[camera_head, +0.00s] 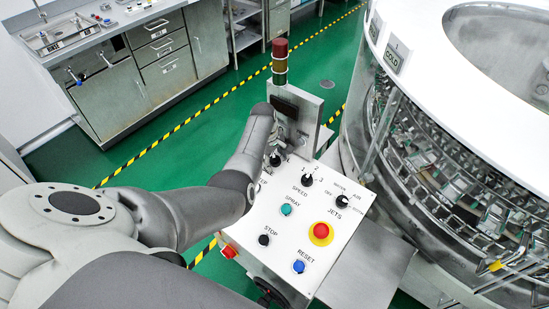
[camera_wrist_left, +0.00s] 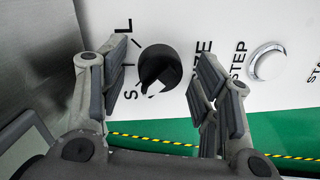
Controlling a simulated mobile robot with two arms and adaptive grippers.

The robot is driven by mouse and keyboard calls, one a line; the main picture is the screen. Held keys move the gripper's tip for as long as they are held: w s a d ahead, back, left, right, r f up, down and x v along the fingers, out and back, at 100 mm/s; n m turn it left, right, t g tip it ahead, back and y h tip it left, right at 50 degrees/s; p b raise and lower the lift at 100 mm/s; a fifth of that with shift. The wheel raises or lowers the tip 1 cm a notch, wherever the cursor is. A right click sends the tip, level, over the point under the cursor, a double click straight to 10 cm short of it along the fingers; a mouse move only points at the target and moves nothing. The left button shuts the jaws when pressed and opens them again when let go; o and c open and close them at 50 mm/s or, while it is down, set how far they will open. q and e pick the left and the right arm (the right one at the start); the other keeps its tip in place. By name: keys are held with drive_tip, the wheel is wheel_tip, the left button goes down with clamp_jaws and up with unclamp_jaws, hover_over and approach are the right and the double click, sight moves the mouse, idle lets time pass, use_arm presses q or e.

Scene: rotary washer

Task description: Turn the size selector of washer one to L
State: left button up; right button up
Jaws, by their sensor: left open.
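The size selector (camera_wrist_left: 160,68) is a round black knob on a white panel face, seen in the left wrist view. An S is printed at its lower left, an L at its upper left and SIZE to its right. Its pointer seems to lean toward the lower left, but I cannot tell its exact mark. My left gripper (camera_wrist_left: 162,56) is open, one finger on each side of the knob, with gaps showing. My right gripper is out of view.
A white STEP button (camera_wrist_left: 268,62) sits beside the selector. The panel also has a SPEED knob (camera_head: 307,180), a JETS knob (camera_head: 342,199) and a red emergency stop (camera_head: 321,231). A signal tower (camera_head: 280,62) stands behind. The round washer (camera_head: 450,170) is at the right.

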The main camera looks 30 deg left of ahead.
use_arm(q)
drive_tip(key=c, duration=1.1)
drive_tip(key=shift+o, duration=0.2)
drive_tip(key=shift+m, duration=0.3)
drive_tip(key=m+p, duration=0.1)
drive_tip(key=m, duration=0.1)
drive_tip(key=shift+m, duration=0.3)
drive_tip(key=m+p, duration=0.1)
drive_tip(key=m, duration=0.4)
drive_tip(key=shift+d+y+p, duration=0.1)
drive_tip(key=shift+y+p, duration=0.3)
drive_tip(key=m+p, duration=0.1)
drive_tip(key=m, duration=0.4)
drive_tip(key=shift+s+m, duration=0.1)
drive_tip(key=shift+m, duration=0.3)
drive_tip(key=shift+f+m+t+y+p, duration=0.1)
drive_tip(key=shift+m+t+y+p, duration=0.25)
drive_tip(key=shift+m, duration=1.45)
